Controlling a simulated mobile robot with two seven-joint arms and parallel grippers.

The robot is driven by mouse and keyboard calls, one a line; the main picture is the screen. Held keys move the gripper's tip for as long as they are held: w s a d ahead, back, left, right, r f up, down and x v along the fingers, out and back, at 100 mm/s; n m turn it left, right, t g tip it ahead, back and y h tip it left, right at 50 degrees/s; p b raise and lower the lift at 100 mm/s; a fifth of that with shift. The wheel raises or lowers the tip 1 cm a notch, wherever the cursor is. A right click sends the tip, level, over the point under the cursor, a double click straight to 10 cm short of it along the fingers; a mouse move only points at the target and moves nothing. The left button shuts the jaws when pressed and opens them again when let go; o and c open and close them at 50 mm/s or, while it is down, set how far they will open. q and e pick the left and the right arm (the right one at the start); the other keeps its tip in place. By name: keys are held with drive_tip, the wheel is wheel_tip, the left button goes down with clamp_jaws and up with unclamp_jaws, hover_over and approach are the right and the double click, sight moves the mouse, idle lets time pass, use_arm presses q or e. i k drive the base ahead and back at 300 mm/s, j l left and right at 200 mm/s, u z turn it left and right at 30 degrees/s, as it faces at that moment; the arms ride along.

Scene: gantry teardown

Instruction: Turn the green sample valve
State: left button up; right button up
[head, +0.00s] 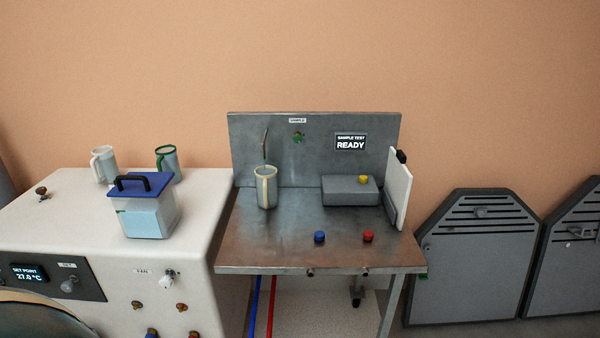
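The green sample valve (298,136) is a small green knob on the metal back panel (260,133) of the bench, under a "SAMPLE" label (297,121). A thin bent spout (265,142) comes off the panel to its left. A pale mug with a cream handle (270,190) stands upright on the bench below the spout. A display (350,142) to the right of the valve reads "SAMPLE TEST READY". Neither of my grippers shows in the head view.
A grey box with a yellow button (363,180), a blue knob (320,236), a red knob (368,236) and an upright white board (398,188) are on the bench. Left, a white cabinet (60,210) holds two mugs and a blue-lidded container (148,215). Grey panels (475,260) stand right.

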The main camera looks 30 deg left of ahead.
sight(298, 138)
drive_tip(key=u, duration=1.1)
